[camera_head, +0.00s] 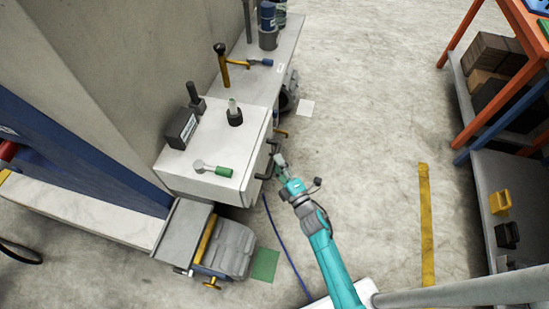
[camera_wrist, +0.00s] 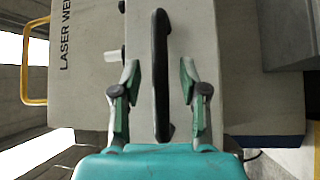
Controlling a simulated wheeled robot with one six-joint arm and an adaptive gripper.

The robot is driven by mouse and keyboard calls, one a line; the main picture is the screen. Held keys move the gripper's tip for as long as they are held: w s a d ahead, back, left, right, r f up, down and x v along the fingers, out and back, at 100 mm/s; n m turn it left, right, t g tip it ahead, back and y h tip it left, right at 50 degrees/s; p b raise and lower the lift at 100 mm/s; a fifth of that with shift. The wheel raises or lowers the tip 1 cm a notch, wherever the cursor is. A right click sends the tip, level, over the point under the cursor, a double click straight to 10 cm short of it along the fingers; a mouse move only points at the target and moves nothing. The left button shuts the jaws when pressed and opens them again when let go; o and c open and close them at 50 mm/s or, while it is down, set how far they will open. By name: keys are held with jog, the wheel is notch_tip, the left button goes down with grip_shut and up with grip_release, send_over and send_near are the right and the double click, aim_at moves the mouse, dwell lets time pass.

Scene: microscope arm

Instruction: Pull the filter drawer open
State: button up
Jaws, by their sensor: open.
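A white cabinet (camera_head: 232,148) stands against the wall in the head view, with dark bar handles (camera_head: 265,172) on its right face. My gripper (camera_head: 280,161) is just to the right of these handles. In the wrist view, a long black bar handle (camera_wrist: 161,40) runs up a grey front panel (camera_wrist: 205,50). My open gripper (camera_wrist: 159,75) has one green-padded finger on each side of the handle, with visible gaps. The panel looks closed, though its edges are partly cut off. I cannot read a filter label on it.
Dark holders and a green-handled tool (camera_head: 223,171) stand or lie on the cabinet top. A yellow rail (camera_wrist: 36,60) and printed lettering show left of the handle in the wrist view. A blue hose (camera_head: 284,240) lies on the floor. Open floor lies to the right.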

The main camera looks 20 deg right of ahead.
jog(key=shift+w+a+r, duration=0.1)
jog(key=shift+w, duration=0.55)
jog(key=shift+w+a+r, duration=0.1)
jog(key=shift+w, duration=0.5)
jog(key=shift+c, duration=0.2)
grip_shut()
